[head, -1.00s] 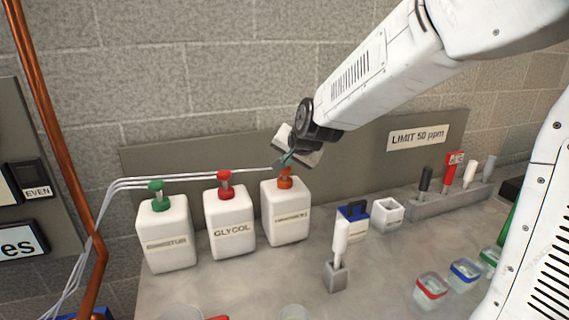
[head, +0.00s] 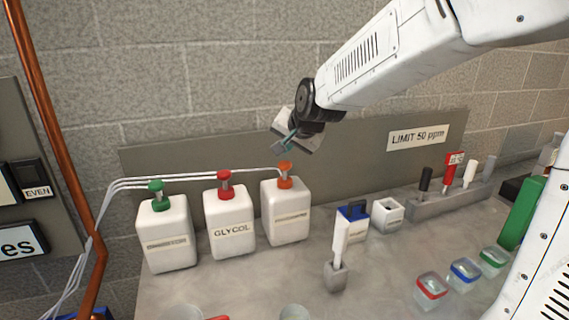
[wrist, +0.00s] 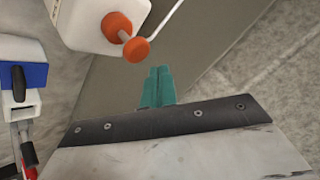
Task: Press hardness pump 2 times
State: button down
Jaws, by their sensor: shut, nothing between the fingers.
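The hardness bottle (head: 286,212) is white with an orange pump head (head: 284,169); its label is too blurred to read surely. It is the rightmost of three pump bottles standing against the back panel. In the wrist view its orange pump (wrist: 130,42) shows at the top, left of and beyond my fingertips. My gripper (head: 286,144) is above the orange pump and apart from it. In the wrist view the teal fingers (wrist: 157,87) are together with nothing between them.
A glycol bottle (head: 229,220) with a red pump and a bottle (head: 165,232) with a green pump stand to the left. A white-and-blue box (head: 354,221), a grey holder (head: 337,276) and colour-rimmed cups (head: 431,290) are to the right. Thin white tubes run from the pumps leftward.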

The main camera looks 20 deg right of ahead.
aim_at(286, 165)
jog(key=shift+r, duration=1.95)
jog(key=s+d+f+n+g, duration=0.1)
jog(key=s+f+n+g, duration=0.1)
jog(key=s, duration=1)
jog(key=s+d+f+n+g, duration=0.1)
jog(key=s+f+n+g, duration=0.2)
jog(key=s, duration=0.9)
jog(key=s+d+f+n+g+h, duration=0.1)
jog(key=s+f+n+g, duration=0.1)
jog(key=s, duration=1)
jog(key=shift+s+f+n+g, duration=0.2)
jog(key=shift+s+n+g, duration=0.2)
jog(key=shift+g, duration=0.1)
